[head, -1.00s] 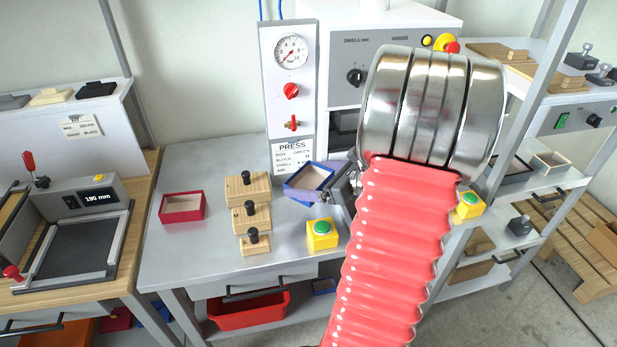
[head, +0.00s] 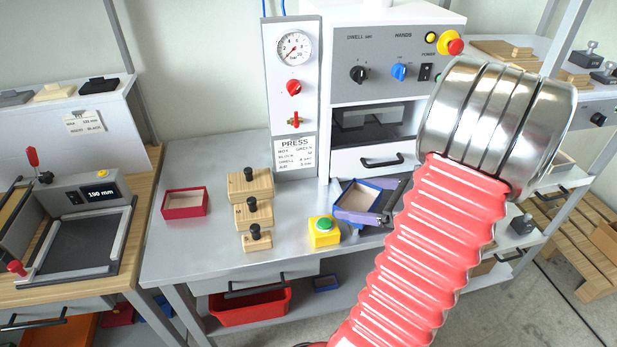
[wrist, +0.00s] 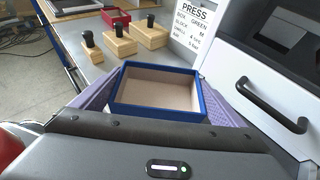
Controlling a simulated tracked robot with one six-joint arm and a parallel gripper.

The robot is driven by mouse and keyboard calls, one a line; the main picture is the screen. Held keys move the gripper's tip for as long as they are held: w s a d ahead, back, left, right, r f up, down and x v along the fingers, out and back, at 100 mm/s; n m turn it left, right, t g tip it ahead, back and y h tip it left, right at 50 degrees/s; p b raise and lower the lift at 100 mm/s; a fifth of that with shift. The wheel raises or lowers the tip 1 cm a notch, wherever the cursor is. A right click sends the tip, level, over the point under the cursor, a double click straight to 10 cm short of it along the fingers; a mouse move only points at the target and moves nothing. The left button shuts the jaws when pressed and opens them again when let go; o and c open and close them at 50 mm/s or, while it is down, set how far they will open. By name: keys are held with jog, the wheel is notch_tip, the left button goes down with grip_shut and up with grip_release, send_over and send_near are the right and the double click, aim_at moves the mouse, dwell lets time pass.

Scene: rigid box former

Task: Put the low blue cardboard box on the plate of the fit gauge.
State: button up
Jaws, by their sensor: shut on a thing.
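The low blue box (head: 357,197), open on top with a tan inside, is in front of the press in the head view. My gripper (wrist: 158,94) is shut on it, with a purple finger along each side in the wrist view. The box (wrist: 155,108) looks whole and fairly level there; I cannot tell how far it is above the table. The fit gauge (head: 80,193), reading 190 mm, stands on the wooden bench at the left. Its dark plate (head: 75,245) is bare. My red-sleeved arm hides part of the gripper in the head view.
A red box (head: 184,203) and several wooden blocks with black knobs (head: 252,212) stand on the metal table. A yellow button box (head: 323,232) is close to the blue box. The press (head: 390,85) rises behind, with a drawer handle (wrist: 272,105) near my gripper.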

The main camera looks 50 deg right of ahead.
aim_at(343, 196)
jog(key=w+a, duration=0.1)
jog(key=w, duration=0.5)
jog(key=w+a+f, duration=0.1)
jog(key=w, duration=0.4)
jog(key=w+a+f, duration=0.1)
jog(key=w, duration=0.5)
jog(key=shift+w+a+f, duration=0.15)
jog(key=shift+w+f, duration=0.05)
jog(key=shift+w, duration=0.15)
jog(key=shift+f, duration=0.55)
jog(key=shift+f, duration=1.75)
jog(key=shift+f, duration=0.1)
jog(key=o, duration=0.7)
jog(key=shift+o, duration=0.2)
jog(key=v, duration=1.2)
